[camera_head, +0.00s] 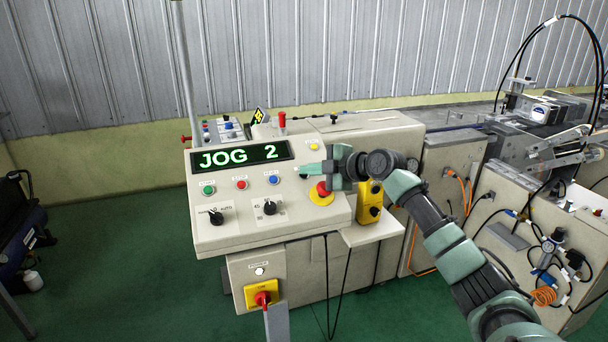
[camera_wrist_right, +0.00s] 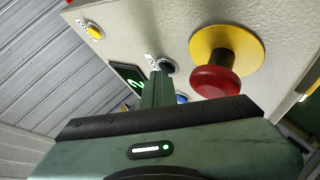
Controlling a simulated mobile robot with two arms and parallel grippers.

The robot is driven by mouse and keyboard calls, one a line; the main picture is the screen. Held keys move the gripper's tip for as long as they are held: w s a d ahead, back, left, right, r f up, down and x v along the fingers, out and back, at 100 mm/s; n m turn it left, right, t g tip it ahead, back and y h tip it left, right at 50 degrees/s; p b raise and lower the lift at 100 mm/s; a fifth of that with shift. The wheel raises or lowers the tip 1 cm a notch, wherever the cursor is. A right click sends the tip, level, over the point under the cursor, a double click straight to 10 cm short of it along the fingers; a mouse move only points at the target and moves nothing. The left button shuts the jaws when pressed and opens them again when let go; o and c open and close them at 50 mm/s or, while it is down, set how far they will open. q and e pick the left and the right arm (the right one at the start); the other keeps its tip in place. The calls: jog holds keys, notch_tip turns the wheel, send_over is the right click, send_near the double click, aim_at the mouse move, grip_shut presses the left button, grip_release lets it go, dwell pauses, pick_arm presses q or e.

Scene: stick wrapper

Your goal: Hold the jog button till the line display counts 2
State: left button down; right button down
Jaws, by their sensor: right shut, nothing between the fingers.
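The line display (camera_head: 238,156) on the sloped control panel reads "JOG 2" in green; part of it also shows in the wrist view (camera_wrist_right: 130,76). A black button (camera_wrist_right: 167,65) with a small label, which I cannot read, sits beside my fingertips. My right gripper (camera_head: 306,170) is shut and empty, its closed fingers pointing left at the panel. In the wrist view the fingertips (camera_wrist_right: 158,76) overlap the near side of the black button; I cannot tell whether they touch or press it. My left gripper is not in view.
A red mushroom stop button (camera_head: 322,189) on a yellow disc sits just below my gripper. Green (camera_head: 208,190), red (camera_head: 241,184), blue (camera_head: 272,180) and yellow (camera_head: 314,146) buttons and two black knobs share the panel. A yellow box (camera_head: 370,202) stands right of it.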

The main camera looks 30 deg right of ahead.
dwell(0.8)
jog(key=shift+s+a+r+p, duration=0.1)
jog(key=shift+s+r+p, duration=0.25)
jog(key=shift+r, duration=0.3)
jog(key=shift+r, duration=0.1)
jog(key=shift+s+r, duration=0.1)
jog(key=shift+r, duration=0.15)
jog(key=r, duration=0.1)
jog(key=s+r+p, duration=0.2)
jog(key=shift+a+r, duration=0.25)
jog(key=shift+r, duration=0.15)
